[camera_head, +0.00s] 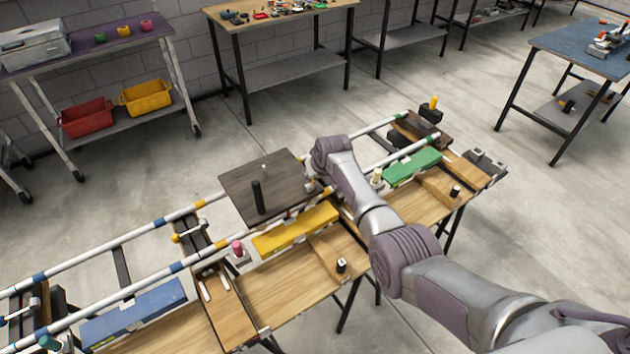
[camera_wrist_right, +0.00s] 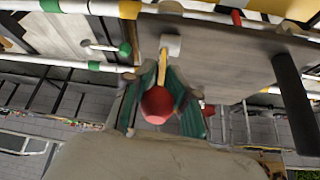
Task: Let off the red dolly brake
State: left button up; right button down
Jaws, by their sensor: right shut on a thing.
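The dolly is a dark flat plate (camera_head: 250,182) with an upright black post (camera_head: 257,197), sitting across two white rails. In the right wrist view its underside or face (camera_wrist_right: 240,62) fills the upper right, and the black post (camera_wrist_right: 297,105) shows at the right. The brake is a round red knob (camera_wrist_right: 158,103) on a short yellow lever (camera_wrist_right: 162,68), running from a pale block at the plate. My right gripper (camera_wrist_right: 160,92) has its dark green fingers on both sides of the red knob, shut on it. In the head view my arm hides the knob and most of this gripper.
The white rails (camera_head: 95,253) carry blue, yellow and green bands and run diagonally above a wooden bench (camera_head: 290,282). Blue (camera_head: 135,312), yellow (camera_head: 297,228) and green (camera_head: 413,166) blocks lie along it. Other tables (camera_head: 280,25) stand farther back, with open floor between.

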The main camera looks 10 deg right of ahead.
jog(key=shift+w+a+g+b, duration=0.15)
jog(key=shift+w+g+b, duration=0.25)
jog(key=shift+g+b, duration=0.45)
pick_arm(q)
jog(key=shift+w+a+f+b, duration=0.1)
jog(key=shift+w+f+b, duration=0.2)
jog(key=shift+f, duration=0.6)
jog(key=shift+w+a+f+b, duration=0.1)
jog(key=shift+w+f+b, duration=0.2)
jog(key=shift+f, duration=0.55)
pick_arm(e)
jog(key=shift+w+a+h, duration=0.15)
jog(key=shift+h, duration=0.15)
jog(key=shift+r+g, duration=0.1)
jog(key=shift+g, duration=0.15)
jog(key=c, duration=1.2)
grip_release()
pick_arm(q)
jog(key=shift+s, duration=0.1)
jog(key=shift+s+a, duration=0.1)
jog(key=shift+s, duration=0.05)
pick_arm(e)
jog(key=shift+r, duration=0.1)
jog(key=v, duration=1.1)
jog(key=shift+r, duration=0.4)
